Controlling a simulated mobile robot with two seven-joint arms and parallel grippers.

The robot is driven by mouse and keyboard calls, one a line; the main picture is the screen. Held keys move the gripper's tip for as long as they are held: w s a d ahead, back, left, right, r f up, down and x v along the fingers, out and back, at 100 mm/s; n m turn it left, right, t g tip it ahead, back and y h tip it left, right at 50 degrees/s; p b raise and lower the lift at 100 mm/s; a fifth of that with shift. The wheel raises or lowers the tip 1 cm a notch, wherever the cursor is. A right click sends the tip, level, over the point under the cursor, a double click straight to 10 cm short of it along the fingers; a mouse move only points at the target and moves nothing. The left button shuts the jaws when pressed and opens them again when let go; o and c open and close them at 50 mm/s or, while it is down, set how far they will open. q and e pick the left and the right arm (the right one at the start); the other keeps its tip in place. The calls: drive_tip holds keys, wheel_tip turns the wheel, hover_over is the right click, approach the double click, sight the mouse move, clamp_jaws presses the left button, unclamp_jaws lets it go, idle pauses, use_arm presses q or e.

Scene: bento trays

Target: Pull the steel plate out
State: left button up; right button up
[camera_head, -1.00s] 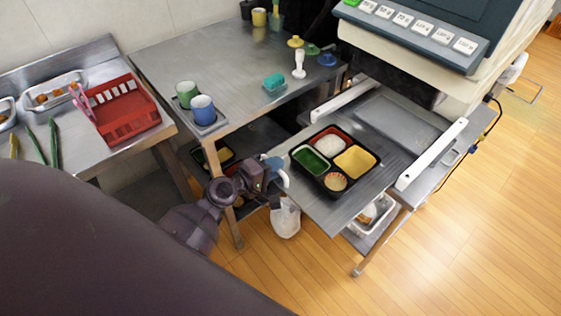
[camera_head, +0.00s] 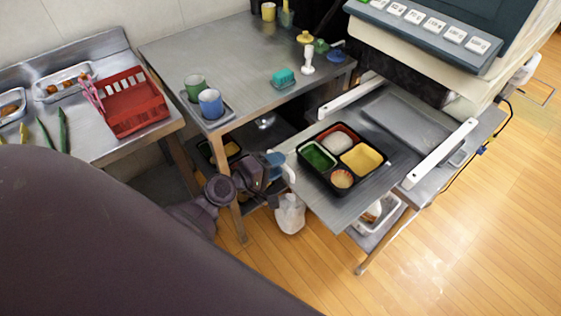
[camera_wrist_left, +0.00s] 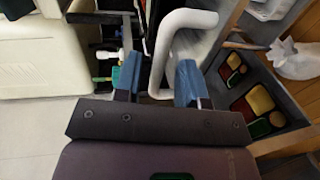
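The steel plate (camera_head: 342,212) sticks out between two white rails under the large machine, and a black bento tray (camera_head: 318,186) lies on it. A white handle (camera_head: 290,174) is at the plate's left end. My left gripper (camera_head: 280,166) is at this handle. In the left wrist view the white bent handle (camera_wrist_left: 185,20) reaches in between the two blue fingers of my left gripper (camera_wrist_left: 159,82). The fingers are apart, with gaps beside the handle. Whether they touch it is hard to tell. My right gripper is not in view.
A steel table (camera_head: 215,60) with green and blue cups on a small tray (camera_head: 220,112) stands behind my left arm. A red basket (camera_head: 135,105) is on the left counter. A white bag (camera_head: 290,214) hangs below the gripper. The wooden floor at front right is clear.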

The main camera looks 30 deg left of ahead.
use_arm(q)
drive_tip(key=v, duration=0.9)
drive_tip(key=shift+b, duration=0.35)
drive_tip(key=shift+w, duration=0.1)
drive_tip(key=s+d+f+m+g+y+p, duration=0.1)
drive_tip(key=s+f+m+g+y, duration=0.1)
drive_tip(key=s+f+m, duration=0.2)
drive_tip(key=s+d+f+m+g+y+p, duration=0.1)
drive_tip(key=s+f+m+y, duration=0.2)
drive_tip(key=s+m, duration=0.4)
drive_tip(key=f+m, duration=0.1)
drive_tip(key=m, duration=0.3)
drive_tip(key=shift+s+d+g, duration=0.25)
drive_tip(key=shift+d+g, duration=0.1)
drive_tip(key=shift+g, duration=0.05)
